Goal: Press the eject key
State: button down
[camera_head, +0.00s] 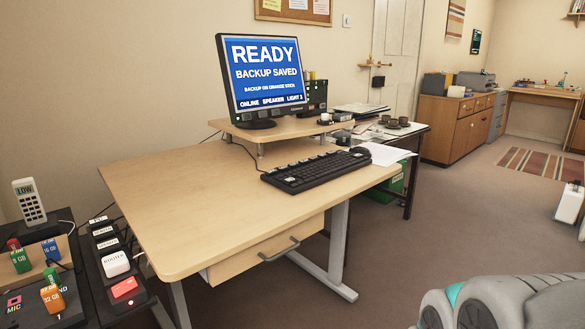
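A black keyboard (315,171) lies on the wooden desk (190,208), in front of the monitor stand. A few pale labelled keys show on it, but they are too small to read, so I cannot pick out the eject key. The monitor (264,77) reads "READY", "BACKUP SAVED", "BACKUP ON ORANGE STICK" and "ONLINE SPEAKER LIGHT 3". An orange stick (53,298) stands upright at the lower left, among green, red and blue sticks. Grey and teal parts of my arm show at the bottom right, apart from the desk; my gripper's fingertips are not in view.
A black mouse (360,153) and white paper (388,153) lie right of the keyboard. A red block (124,288) and white router box (116,264) sit on a dark side unit at left. A drawer (265,250) is under the desk. Carpet is clear in front.

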aim_at(283, 168)
jog(key=i+l+z, duration=0.1)
jog(key=i+l, duration=0.15)
jog(key=i, duration=0.2)
jog(key=i+l+z, duration=0.1)
jog(key=i, duration=0.35)
jog(key=l, duration=0.1)
